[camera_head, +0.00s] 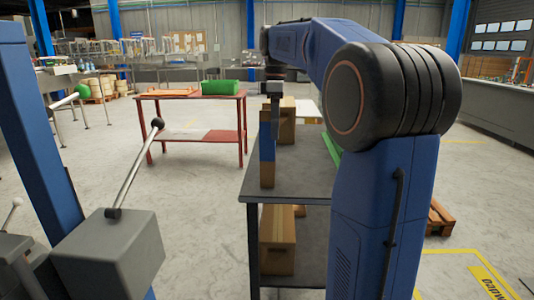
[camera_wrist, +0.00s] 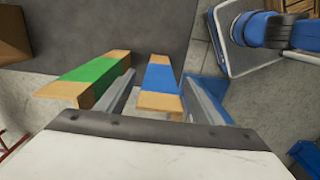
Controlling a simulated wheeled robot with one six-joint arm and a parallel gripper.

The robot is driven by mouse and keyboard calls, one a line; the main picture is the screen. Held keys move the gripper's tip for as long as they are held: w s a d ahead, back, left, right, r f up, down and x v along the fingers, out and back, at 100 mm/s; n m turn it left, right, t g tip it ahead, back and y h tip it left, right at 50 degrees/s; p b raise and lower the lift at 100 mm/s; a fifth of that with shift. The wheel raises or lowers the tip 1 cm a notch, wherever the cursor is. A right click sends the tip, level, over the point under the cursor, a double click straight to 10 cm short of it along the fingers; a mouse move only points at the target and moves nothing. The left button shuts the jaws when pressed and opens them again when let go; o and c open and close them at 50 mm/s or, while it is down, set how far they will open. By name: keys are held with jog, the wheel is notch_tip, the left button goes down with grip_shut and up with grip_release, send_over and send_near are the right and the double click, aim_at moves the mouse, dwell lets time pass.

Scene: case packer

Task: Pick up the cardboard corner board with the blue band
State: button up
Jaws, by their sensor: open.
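The cardboard corner board with the blue band stands upright near the left edge of a grey table in the head view (camera_head: 267,142). In the wrist view the blue-banded board (camera_wrist: 160,78) lies between the two fingers of my gripper (camera_wrist: 160,88), with a gap showing on each side. My gripper is open and points down. In the head view my gripper (camera_head: 273,92) is at the board's top end. A similar board with a green band (camera_wrist: 92,76) is just outside the left finger in the wrist view.
A cardboard box (camera_head: 287,128) stands behind the blue-banded board on the grey table (camera_head: 300,178). A green strip (camera_head: 331,147) lies partly behind my arm. Another box (camera_head: 278,245) is on the lower shelf. A red table (camera_head: 190,97) holds a green bin further back.

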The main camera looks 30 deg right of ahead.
jog(key=c, duration=1)
